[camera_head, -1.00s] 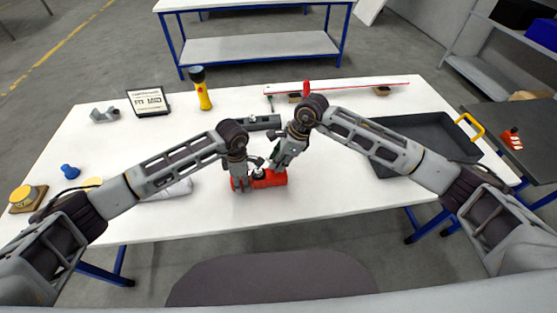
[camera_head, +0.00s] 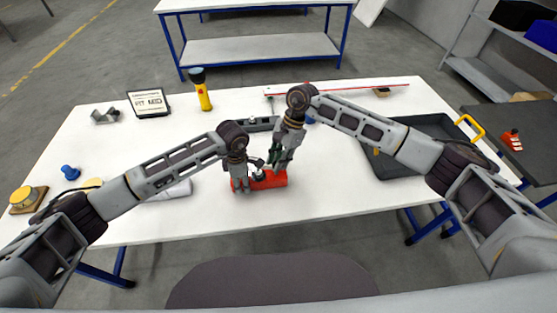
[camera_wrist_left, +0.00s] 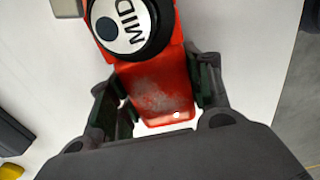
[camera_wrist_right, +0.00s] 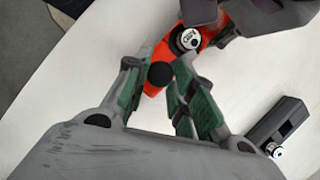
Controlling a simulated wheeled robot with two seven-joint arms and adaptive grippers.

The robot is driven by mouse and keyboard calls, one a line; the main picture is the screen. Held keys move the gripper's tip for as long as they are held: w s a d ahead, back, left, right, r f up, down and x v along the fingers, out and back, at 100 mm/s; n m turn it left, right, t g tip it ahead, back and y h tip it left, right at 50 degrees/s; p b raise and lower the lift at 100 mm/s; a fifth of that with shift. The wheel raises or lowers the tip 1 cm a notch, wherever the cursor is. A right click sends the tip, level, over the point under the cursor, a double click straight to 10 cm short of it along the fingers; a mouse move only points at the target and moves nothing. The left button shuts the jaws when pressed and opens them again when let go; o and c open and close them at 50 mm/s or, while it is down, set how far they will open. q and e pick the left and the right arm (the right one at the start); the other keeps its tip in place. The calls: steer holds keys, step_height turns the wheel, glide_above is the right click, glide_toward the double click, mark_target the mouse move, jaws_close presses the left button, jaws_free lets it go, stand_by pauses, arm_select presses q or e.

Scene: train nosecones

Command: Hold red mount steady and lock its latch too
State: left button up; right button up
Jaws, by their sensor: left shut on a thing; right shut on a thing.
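The red mount (camera_head: 268,181) lies near the front middle of the white table. My left gripper (camera_head: 241,187) is shut on its left end; in the left wrist view the fingers (camera_wrist_left: 160,92) flank the red body (camera_wrist_left: 162,118). A black round cap with a white face marked "MID" (camera_wrist_left: 122,28) sits on the mount; it also shows in the right wrist view (camera_wrist_right: 188,40). My right gripper (camera_head: 279,163) is over the mount's right part. In the right wrist view a black ball knob (camera_wrist_right: 160,75), seemingly the latch's, is between its fingers. The latch arm itself is hidden.
A grey block with a slot (camera_wrist_right: 280,122) lies behind the mount. A dark tray (camera_head: 400,160) stands right. A yellow flashlight (camera_head: 204,96), a label board (camera_head: 149,102) and a blue knob (camera_head: 69,171) are on the left.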

steer(key=shift+a+n+g+h, duration=0.15)
steer(key=shift+n+g+h, duration=0.25)
steer(key=shift+n, duration=1.1)
steer(key=o, duration=1)
steer(key=shift+o, duration=0.2)
steer(key=shift+w+r, duration=0.1)
steer(key=shift+r, duration=0.05)
steer(key=v, duration=1.1)
steer(key=shift+w+r, duration=0.25)
arm_select(q)
steer(key=o, duration=1.2)
